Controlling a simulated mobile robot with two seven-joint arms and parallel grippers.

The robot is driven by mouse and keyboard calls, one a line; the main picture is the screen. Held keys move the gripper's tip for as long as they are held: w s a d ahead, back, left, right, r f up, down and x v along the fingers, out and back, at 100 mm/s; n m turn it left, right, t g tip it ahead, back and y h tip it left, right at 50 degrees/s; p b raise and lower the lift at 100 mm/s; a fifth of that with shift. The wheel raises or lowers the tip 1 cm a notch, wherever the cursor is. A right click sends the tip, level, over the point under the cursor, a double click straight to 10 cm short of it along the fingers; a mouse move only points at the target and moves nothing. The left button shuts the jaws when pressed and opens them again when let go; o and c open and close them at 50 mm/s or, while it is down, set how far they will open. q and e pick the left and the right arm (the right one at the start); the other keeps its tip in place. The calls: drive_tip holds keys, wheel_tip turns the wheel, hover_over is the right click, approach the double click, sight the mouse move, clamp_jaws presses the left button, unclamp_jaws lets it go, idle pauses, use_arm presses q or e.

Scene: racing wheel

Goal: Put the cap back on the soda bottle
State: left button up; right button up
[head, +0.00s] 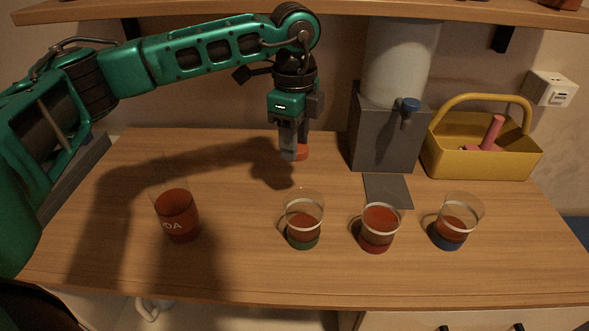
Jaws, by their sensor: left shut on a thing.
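The soda bottle (176,214) stands upright at the left of the counter. It has a clear upper part and a red lower part with white lettering. Its clear top is hard to make out. My left gripper (295,153) points straight down, to the right of the bottle and farther back. It is shut on the orange-red cap (302,153), which shows beside and behind the near finger. That finger hides part of the cap, and I cannot tell whether the cap touches the counter. My right gripper is not in view.
Three clear cups with red drink stand along the front: green-based (303,240), red-based (376,243) and blue-based (449,240). A grey dispenser (382,135) and a yellow caddy (480,163) stand at the back right. The counter between bottle and green-based cup is clear.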

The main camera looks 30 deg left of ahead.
use_arm(q)
wheel_tip(320, 180, up, 7)
idle(0.3)
